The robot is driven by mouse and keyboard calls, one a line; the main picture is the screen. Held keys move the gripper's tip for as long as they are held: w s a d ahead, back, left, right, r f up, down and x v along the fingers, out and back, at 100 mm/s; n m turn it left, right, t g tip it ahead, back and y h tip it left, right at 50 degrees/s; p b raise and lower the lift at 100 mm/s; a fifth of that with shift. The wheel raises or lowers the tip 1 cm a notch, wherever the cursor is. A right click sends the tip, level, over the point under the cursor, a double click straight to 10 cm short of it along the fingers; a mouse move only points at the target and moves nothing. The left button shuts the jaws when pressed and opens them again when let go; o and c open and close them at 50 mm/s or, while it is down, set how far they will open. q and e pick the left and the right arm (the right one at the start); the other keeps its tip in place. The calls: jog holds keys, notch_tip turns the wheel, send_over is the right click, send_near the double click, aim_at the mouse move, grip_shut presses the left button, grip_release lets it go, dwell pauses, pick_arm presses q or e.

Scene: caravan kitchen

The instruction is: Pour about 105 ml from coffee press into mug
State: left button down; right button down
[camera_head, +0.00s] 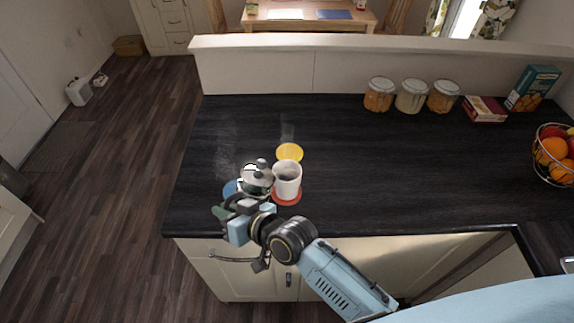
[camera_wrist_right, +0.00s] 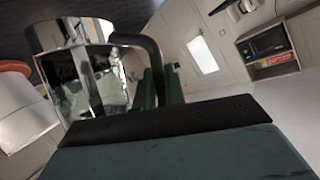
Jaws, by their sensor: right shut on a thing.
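The coffee press (camera_head: 257,177) has a shiny metal lid with a knob and stands out just left of the mug in the head view. My right gripper (camera_head: 236,211) is shut on its handle. In the right wrist view the press (camera_wrist_right: 88,80) has a chrome and glass body, and its black handle (camera_wrist_right: 150,55) lies between my green fingers. The mug also shows at the left edge of the right wrist view (camera_wrist_right: 22,110). My left gripper is not in view.
A yellow coaster (camera_head: 290,152) lies behind the mug, and a blue coaster (camera_head: 230,188) shows partly beside the press. Several jars (camera_head: 411,96), boxes (camera_head: 485,110) and a fruit basket (camera_head: 553,155) stand at the back right. The middle of the dark counter (camera_head: 390,165) is clear.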

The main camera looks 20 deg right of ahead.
jog(key=shift+s+a+f+n+h+p, duration=0.35)
jog(key=shift+a+f+n+h, duration=0.15)
jog(key=shift+a+f+n, duration=0.3)
jog(key=shift+s+a+f+n+t+h+b, duration=0.15)
jog(key=shift+f+n+t+h+b, duration=0.1)
jog(key=shift+f+n, duration=0.25)
jog(key=shift+s+a+f+n+t+h+b, duration=0.15)
jog(key=shift+f+n+t+h, duration=0.15)
jog(key=shift+f, duration=0.4)
jog(key=shift+w, duration=0.1)
